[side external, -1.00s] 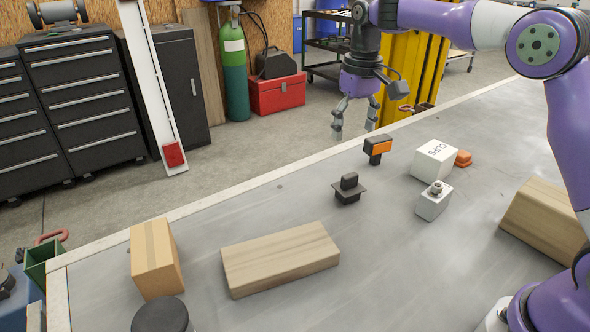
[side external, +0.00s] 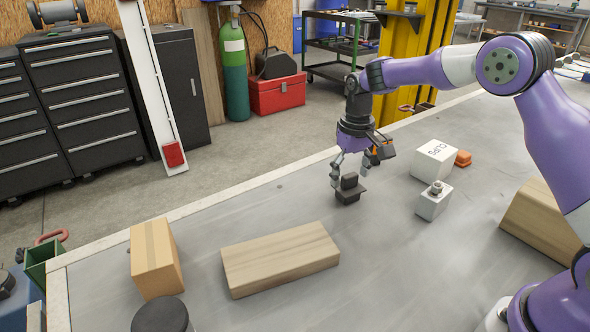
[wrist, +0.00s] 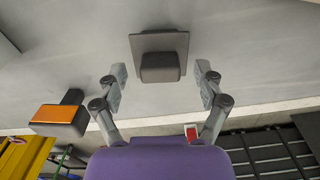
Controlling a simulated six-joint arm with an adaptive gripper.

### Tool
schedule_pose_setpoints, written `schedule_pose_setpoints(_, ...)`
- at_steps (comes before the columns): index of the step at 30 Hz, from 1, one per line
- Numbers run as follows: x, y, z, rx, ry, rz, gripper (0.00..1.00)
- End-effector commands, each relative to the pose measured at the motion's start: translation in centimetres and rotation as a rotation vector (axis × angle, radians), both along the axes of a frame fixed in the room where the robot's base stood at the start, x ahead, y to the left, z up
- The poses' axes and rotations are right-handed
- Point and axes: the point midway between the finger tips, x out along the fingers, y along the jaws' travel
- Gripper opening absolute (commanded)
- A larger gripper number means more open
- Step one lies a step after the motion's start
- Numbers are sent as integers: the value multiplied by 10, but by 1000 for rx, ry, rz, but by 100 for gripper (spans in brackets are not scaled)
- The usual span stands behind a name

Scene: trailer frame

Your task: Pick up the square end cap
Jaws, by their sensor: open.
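The square end cap (side external: 348,196) is dark, with a flat square flange and a raised block on top. It lies flange down on the grey table. In the wrist view the end cap (wrist: 160,60) is at top centre, between and slightly beyond the fingertips. My gripper (side external: 350,174) is open and empty, pointing down just behind and above the cap in the side view. In the wrist view its fingers (wrist: 161,78) are apart, one on each side of the block. I see no contact; the exact height gap cannot be told.
A white CLIPS box (side external: 434,160), an orange piece (side external: 463,158) and a grey block with a bolt (side external: 433,204) stand right. A wooden block (side external: 280,260) and cardboard box (side external: 155,262) lie front left.

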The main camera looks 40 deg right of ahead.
Motion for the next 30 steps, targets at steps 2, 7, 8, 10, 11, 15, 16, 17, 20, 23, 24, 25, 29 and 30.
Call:
schedule_pose_setpoints(2,0,0,0,0,0,0,80)
schedule_pose_setpoints(7,0,0,0,0,0,0,36)
schedule_pose_setpoints(8,0,0,0,0,0,0,21)
schedule_pose_setpoints(10,0,0,0,0,0,0,0)
schedule_pose_setpoints(11,0,0,0,0,0,0,0)
schedule_pose_setpoints(15,0,0,0,0,1,0,0)
schedule_pose_setpoints(16,0,0,0,0,1,0,0)
schedule_pose_setpoints(17,0,0,0,0,1,0,0)
schedule_pose_setpoints(20,0,0,0,0,2,0,0)
schedule_pose_setpoints(23,0,0,4,0,1,0,0)
schedule_pose_setpoints(24,0,0,7,0,0,0,0)
schedule_pose_setpoints(25,0,0,10,0,-1,0,0)
schedule_pose_setpoints(29,1,0,28,0,-3,0,0)
schedule_pose_setpoints(30,1,0,35,-1,-4,0,0)
